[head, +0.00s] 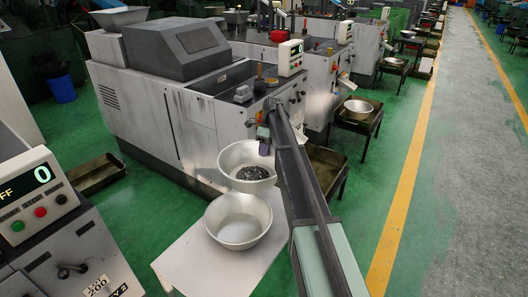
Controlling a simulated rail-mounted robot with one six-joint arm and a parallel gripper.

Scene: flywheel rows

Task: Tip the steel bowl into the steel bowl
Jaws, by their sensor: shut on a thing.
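Two steel bowls show in the head view, near the middle. The farther steel bowl (236,157) has dark metal pieces (253,173) lying in it. My gripper (264,146) is at its right rim, shut on it; the arm comes in from the lower right. The fingertips are small and partly hidden, so the exact grip does not show. The nearer steel bowl (238,226) looks empty and stands upright on a white table (215,276). The farther bowl is just behind the nearer one and overlaps its far rim in the picture; I cannot tell whether they touch.
A grey machine (165,110) stands behind the bowls. A control box (35,200) is at the left. A dark metal tray stand (327,166) is right of my arm, with another bowl (358,108) on a stand farther back. The aisle at the right is clear.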

